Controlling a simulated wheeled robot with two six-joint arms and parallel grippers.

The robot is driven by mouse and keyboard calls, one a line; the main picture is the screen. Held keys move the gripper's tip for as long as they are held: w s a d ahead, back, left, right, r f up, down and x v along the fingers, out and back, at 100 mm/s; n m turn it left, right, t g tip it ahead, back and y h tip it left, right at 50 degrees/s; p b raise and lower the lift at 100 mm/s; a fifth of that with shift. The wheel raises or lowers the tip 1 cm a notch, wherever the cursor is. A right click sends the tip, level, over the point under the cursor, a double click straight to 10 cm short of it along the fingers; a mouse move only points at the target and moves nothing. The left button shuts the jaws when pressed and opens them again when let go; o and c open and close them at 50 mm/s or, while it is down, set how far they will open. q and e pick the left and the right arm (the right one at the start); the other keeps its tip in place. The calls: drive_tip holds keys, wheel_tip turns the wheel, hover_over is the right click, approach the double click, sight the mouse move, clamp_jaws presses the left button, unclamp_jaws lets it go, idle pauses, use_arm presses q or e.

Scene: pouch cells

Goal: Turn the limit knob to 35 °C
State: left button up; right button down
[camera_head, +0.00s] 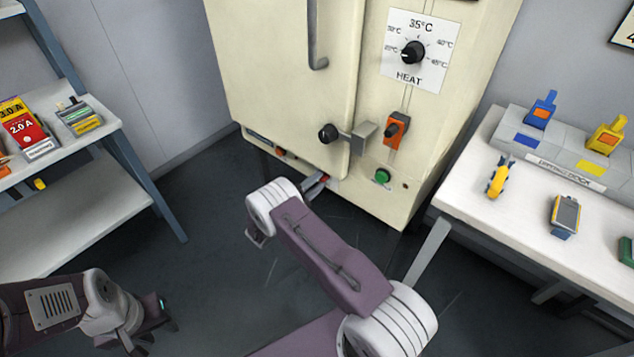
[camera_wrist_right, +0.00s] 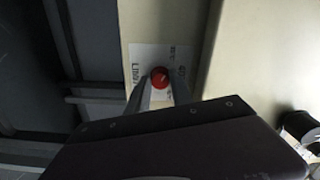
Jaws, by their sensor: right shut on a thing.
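The limit knob (camera_wrist_right: 159,76) is red with a pale mark on its face. It sits on a white plate (camera_wrist_right: 138,58) lettered "LIMIT", seen sideways in the right wrist view; the degree marks are too small to read. My right gripper (camera_wrist_right: 160,90) is shut on the knob, one finger on each side. In the head view, the right gripper (camera_head: 317,186) is low at the cream cabinet's front, with a bit of red at its tips. My left gripper (camera_head: 158,318) is at the lower left, away from the cabinet; its fingers are unclear.
The cream cabinet (camera_head: 270,60) also bears a black HEAT knob (camera_head: 413,52), an orange switch (camera_head: 396,130), a green button (camera_head: 382,176) and a door latch (camera_head: 345,136). A shelf (camera_head: 80,215) stands left, a white table (camera_head: 510,215) right. Dark floor lies between.

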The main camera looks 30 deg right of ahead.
idle(0.4)
drive_tip(key=c, duration=1.1)
unclamp_jaws()
drive_tip(key=shift+a, duration=0.15)
drive_tip(key=p+v, duration=0.1)
drive_tip(key=v, duration=0.8)
